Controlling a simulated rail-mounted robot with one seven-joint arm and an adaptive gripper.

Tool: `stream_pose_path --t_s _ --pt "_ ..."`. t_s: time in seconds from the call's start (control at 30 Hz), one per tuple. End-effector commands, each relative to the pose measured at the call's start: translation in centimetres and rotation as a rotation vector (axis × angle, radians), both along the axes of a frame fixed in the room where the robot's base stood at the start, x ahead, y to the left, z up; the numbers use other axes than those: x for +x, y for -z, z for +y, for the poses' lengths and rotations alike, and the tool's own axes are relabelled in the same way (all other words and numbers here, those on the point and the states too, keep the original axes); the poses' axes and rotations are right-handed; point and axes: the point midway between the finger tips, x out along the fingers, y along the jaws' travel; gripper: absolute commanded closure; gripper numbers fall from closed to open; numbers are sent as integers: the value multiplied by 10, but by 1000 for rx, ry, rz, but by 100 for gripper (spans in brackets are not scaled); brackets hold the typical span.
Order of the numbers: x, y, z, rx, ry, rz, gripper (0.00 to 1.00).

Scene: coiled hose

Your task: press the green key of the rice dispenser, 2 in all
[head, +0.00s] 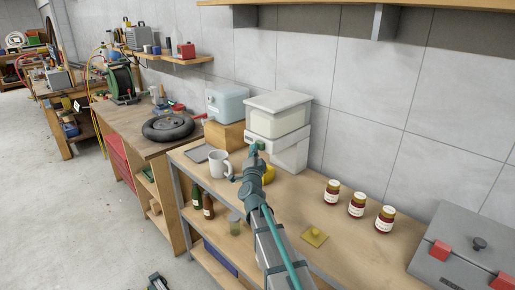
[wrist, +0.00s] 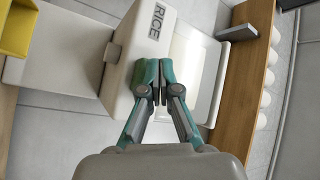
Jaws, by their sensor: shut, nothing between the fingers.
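The rice dispenser (head: 278,113) is a white box with a lid on a white stand, on the wooden bench against the wall. The wrist view shows its RICE label (wrist: 153,21) close up. A green patch, seemingly the green key (wrist: 139,82), shows just left of my fingertips and is partly hidden by them. My gripper (wrist: 158,80) is shut and empty, with its teal fingertips at the dispenser's front, close to the key. Whether they touch it I cannot tell. In the head view my gripper (head: 257,147) is in front of the dispenser's lower front.
A white mug (head: 219,164) and a grey tray (head: 199,153) stand left of the dispenser. A wooden shelf (head: 340,4) hangs above.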

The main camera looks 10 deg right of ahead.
Motion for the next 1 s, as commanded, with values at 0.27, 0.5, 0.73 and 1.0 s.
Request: stream_pose_path --t_s 0.27,0.5,0.73,1.0 --pt "2 0 -3 0 1 -1 100" --pt "3 0 -5 0 1 -1 100" --pt "5 0 -8 0 2 -1 100" --pt "5 -1 -9 0 2 -1 100"
